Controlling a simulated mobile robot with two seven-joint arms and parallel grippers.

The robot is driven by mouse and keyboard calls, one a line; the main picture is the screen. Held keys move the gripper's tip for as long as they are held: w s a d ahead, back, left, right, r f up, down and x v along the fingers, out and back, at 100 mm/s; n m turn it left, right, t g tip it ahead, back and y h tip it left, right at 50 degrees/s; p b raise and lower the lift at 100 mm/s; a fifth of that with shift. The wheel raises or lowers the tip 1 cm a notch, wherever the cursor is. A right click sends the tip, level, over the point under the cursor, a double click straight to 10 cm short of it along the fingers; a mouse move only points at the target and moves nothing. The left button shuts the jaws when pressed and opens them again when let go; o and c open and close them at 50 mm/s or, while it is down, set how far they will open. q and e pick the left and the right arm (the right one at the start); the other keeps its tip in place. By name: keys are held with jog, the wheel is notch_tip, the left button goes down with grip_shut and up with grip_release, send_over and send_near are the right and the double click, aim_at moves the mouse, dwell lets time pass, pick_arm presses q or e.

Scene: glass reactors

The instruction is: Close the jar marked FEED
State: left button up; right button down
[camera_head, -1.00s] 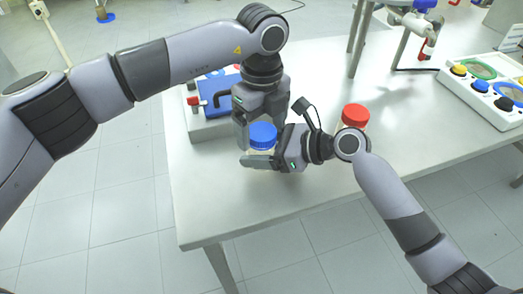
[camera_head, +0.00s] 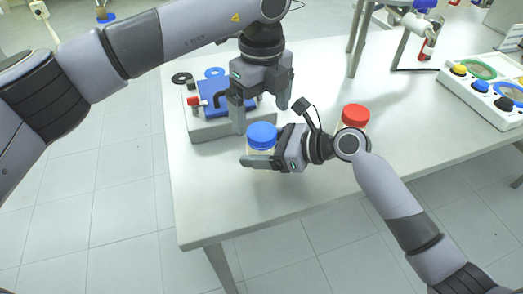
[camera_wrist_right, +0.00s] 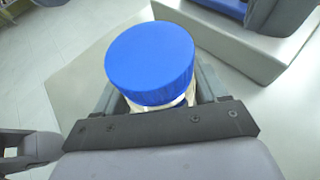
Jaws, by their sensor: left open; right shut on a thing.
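A jar with a blue lid (camera_head: 262,136) stands near the table's left front. The lid sits on top of the jar and looks level; it also shows in the right wrist view (camera_wrist_right: 150,62). My right gripper (camera_head: 262,160) is shut on the jar body just below the lid. My left gripper (camera_head: 262,110) is open and empty, above and behind the blue lid, apart from it. A jar with a red lid (camera_head: 355,115) stands to the right, partly hidden behind my right wrist. I cannot read a FEED mark on either jar.
A grey device with a blue top (camera_head: 222,97) and a red knob stands behind the held jar, close to my left gripper. A panel with coloured buttons (camera_head: 490,88) is at the right. A metal stand (camera_head: 398,45) is at the back. The table's front middle is clear.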

pick_arm(q)
notch_tip(320, 180, up, 12)
dwell(0.6)
pick_arm(e)
grip_release()
pick_arm(q)
jog(key=shift+r, duration=0.15)
pick_arm(e)
jog(key=shift+v, duration=3.6)
